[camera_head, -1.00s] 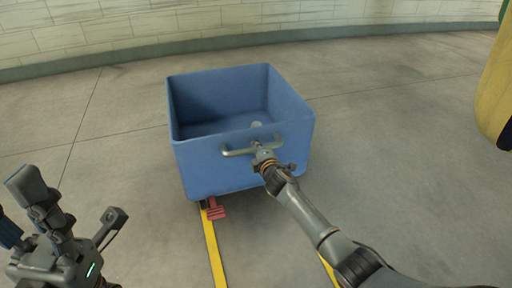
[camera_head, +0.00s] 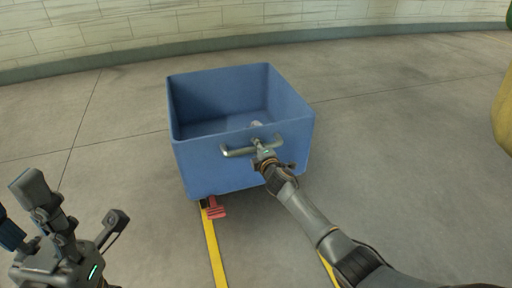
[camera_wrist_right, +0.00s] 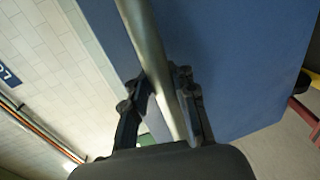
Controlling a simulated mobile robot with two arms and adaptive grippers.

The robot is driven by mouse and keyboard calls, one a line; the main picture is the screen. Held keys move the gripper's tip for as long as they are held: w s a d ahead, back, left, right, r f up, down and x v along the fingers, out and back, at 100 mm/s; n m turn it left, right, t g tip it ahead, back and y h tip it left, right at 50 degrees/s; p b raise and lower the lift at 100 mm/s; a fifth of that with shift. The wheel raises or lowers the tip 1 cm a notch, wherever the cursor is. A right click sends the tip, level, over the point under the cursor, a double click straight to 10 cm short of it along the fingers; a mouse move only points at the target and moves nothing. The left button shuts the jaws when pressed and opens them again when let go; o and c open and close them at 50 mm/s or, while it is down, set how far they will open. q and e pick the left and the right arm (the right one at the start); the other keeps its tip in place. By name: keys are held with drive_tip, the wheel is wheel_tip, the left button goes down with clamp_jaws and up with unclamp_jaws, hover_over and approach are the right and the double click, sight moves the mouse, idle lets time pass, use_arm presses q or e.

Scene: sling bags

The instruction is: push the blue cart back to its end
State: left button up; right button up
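The blue cart (camera_head: 240,163), an open-topped box, stands upright on the floor ahead of me in the head view. A metal handle (camera_head: 237,152) is on its near face, and a red pedal (camera_head: 216,208) sits low beneath that face. My right gripper (camera_head: 262,146) is at the handle. In the right wrist view the handle bar (camera_wrist_right: 150,50) runs between the two fingers, which are shut on it. My left gripper (camera_head: 78,203) is at the lower left, open and empty, away from the cart. The cart's wheels are mostly hidden.
Yellow lines (camera_head: 213,250) run along the floor toward the cart. A pale brick wall (camera_head: 300,22) with a low base stands behind it. A yellow object (camera_head: 503,110) is at the right edge. The floor between cart and wall is clear.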

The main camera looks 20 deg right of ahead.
drive_tip(key=shift+o, duration=1.1)
drive_tip(key=shift+s+f, duration=0.1)
drive_tip(key=s+r, duration=0.2)
drive_tip(key=s, duration=0.9)
drive_tip(key=shift+s+d+r, duration=0.25)
drive_tip(key=shift+s, duration=0.05)
